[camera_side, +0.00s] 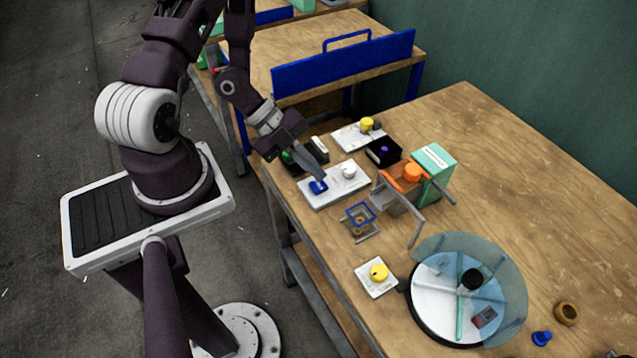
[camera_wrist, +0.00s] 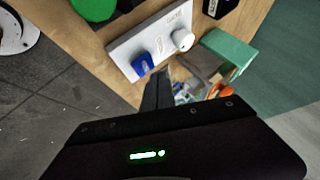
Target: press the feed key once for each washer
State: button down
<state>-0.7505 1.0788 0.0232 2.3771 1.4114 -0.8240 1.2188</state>
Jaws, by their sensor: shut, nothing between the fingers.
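A white panel (camera_side: 328,193) on the near-left part of the table carries a blue key (camera_side: 318,187) and a round white knob (camera_side: 349,172). My gripper (camera_side: 320,177) is shut and empty, pointing down, its tips right at the blue key; I cannot tell whether they touch it. In the wrist view the closed fingers (camera_wrist: 160,80) end beside the blue key (camera_wrist: 143,64), with the white knob (camera_wrist: 182,39) beyond. A small brass-coloured ring, perhaps a washer, shows in the clear stand (camera_side: 361,230) with a blue square frame. Any other washers cannot be made out.
An orange-topped press (camera_side: 400,187) and a green box (camera_side: 436,165) stand right of the panel. A yellow button on a white plate (camera_side: 376,291) and a divided round dish (camera_side: 433,312) under a bluish cover are nearer. The table's right side is mostly clear.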

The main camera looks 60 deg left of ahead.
aim_at(314, 183)
jog(key=shift+r, duration=2.4)
dwell(0.6)
notch_tip(314, 183, up, 4)
jog(key=shift+f, duration=0.1)
jog(key=shift+f, duration=0.15)
jog(key=shift+f, duration=4.3)
jog(key=shift+f, duration=0.1)
jog(key=shift+f, duration=0.3)
